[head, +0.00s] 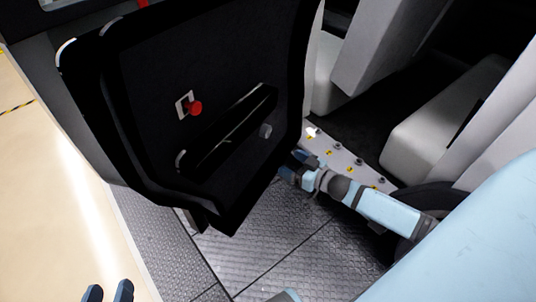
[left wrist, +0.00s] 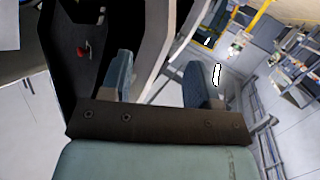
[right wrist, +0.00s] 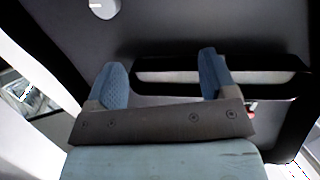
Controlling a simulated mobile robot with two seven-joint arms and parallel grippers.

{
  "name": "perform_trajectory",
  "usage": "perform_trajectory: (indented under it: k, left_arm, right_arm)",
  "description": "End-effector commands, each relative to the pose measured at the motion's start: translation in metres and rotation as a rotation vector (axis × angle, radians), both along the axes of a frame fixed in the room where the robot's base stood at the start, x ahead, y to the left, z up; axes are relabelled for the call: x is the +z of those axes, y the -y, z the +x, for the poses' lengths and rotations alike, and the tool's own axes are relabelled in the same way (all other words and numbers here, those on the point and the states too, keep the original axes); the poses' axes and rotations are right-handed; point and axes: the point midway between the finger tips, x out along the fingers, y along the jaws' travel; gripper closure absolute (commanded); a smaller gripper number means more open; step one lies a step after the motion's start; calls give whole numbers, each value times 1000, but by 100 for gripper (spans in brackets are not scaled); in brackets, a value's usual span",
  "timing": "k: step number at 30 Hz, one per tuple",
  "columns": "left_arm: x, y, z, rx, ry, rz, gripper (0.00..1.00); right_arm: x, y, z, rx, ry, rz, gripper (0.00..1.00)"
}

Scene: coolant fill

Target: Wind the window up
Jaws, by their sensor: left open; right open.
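The door (head: 135,75) stands open with its dark inner panel facing me. A grey knob (head: 265,131) sticks out of the panel near the lower right end of a long black armrest (head: 225,130); it looks like the window crank's knob, but the crank arm is hard to make out. A light grey rounded part at the top of the right wrist view (right wrist: 103,8) may be this knob. My right gripper (head: 289,168) is open and empty, just below and right of the knob, apart from it. My left gripper (head: 108,291) is open and empty, low at the left. I cannot tell the window glass.
A red handle on a pale plate (head: 195,107) sits above the armrest. A sill with bolts and yellow marks (head: 340,160) and light seats (head: 425,115) lie to the right. The metal floor (head: 260,240) below the door is clear.

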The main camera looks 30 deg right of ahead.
Motion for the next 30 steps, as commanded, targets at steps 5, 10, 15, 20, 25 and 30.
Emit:
perform_trajectory:
  k: [5, 10, 15, 20, 25, 30]
  left_arm:
    - [-40, 11, -2, -40, 66, -62, 44]
    - [-46, 18, -7, -69, 108, -101, 44]
    - [-46, 21, -10, -84, 123, -120, 44]
    - [-50, 22, -10, -91, 110, -115, 44]
    - [-63, 22, -10, -103, 86, -91, 44]
    - [-68, 19, -5, -110, 121, -54, 44]
  right_arm:
    - [-45, 51, 39, 66, 65, 17, 22]
    - [-50, 84, 60, 118, 88, 34, 22]
    - [-48, 98, 69, 141, 92, 43, 22]
    - [-46, 95, 80, 145, 95, 45, 22]
    - [-47, 82, 106, 145, 96, 45, 22]
    - [-47, 66, 137, 144, 97, 45, 22]
